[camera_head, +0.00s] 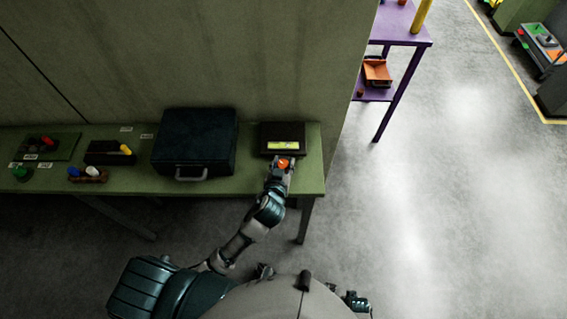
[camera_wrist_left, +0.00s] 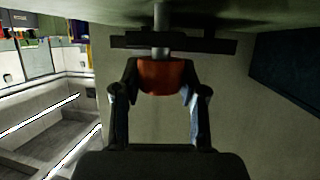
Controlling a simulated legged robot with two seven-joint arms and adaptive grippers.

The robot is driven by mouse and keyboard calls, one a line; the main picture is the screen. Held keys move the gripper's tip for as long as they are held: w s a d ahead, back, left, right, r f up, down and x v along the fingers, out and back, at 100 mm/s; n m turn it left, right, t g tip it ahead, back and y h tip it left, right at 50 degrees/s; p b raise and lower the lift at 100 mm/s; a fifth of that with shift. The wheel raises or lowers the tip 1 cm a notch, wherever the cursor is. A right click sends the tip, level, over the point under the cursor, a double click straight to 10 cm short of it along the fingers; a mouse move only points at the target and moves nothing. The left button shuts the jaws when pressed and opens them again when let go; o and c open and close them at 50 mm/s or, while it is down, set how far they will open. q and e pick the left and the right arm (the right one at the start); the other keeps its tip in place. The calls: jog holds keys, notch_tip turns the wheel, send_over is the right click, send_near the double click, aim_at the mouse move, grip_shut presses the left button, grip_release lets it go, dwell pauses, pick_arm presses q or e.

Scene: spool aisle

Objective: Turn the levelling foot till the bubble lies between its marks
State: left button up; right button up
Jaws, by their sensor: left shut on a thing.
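The levelling foot is an orange-red knob (camera_head: 283,163) at the front of a dark box (camera_head: 268,132) near the right end of the green table. The box carries a yellow-green bubble vial (camera_head: 283,145); the bubble and its marks are too small to tell. My left gripper (camera_head: 281,168) is shut on the knob. In the left wrist view the knob (camera_wrist_left: 162,76) sits between the fingers of the left gripper (camera_wrist_left: 161,88), below a grey stem (camera_wrist_left: 160,42) and a dark bar. My right gripper is not clearly visible.
A dark blue case (camera_head: 195,140) stands left of the box on the green table (camera_head: 255,188). Farther left are small trays with coloured pieces. A wall rises behind. A purple shelf (camera_head: 410,38) stands back right; the floor at right is free.

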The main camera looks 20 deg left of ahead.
dwell(0.7)
pick_arm(q)
jog(key=o, duration=1.2)
jog(key=shift+c, duration=0.2)
jog(key=shift+v, duration=3.65)
